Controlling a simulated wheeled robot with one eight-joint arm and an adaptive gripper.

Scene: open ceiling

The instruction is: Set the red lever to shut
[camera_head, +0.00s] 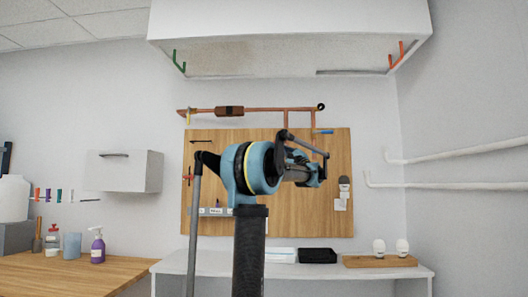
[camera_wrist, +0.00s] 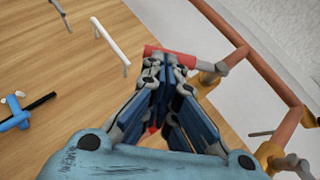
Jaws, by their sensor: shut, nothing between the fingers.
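In the wrist view a red lever (camera_wrist: 172,55) juts out to the left from a brass valve (camera_wrist: 212,76) on a copper pipe. My gripper (camera_wrist: 167,66) is shut and empty, with its fingertips right at the lever. I cannot tell whether they touch it. A small red patch shows between the fingers lower down; I cannot tell what it is. In the head view my gripper (camera_head: 321,170) is in front of the wooden board (camera_head: 230,150), and I cannot make out the red lever there.
Copper pipe (camera_head: 265,110) runs along the board's top. A white handle (camera_wrist: 110,46) and a blue fitting (camera_wrist: 16,115) are on the board in the wrist view. Below stands a white table (camera_head: 225,262) with a black tray (camera_head: 318,255). A cabinet (camera_head: 290,58) hangs overhead.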

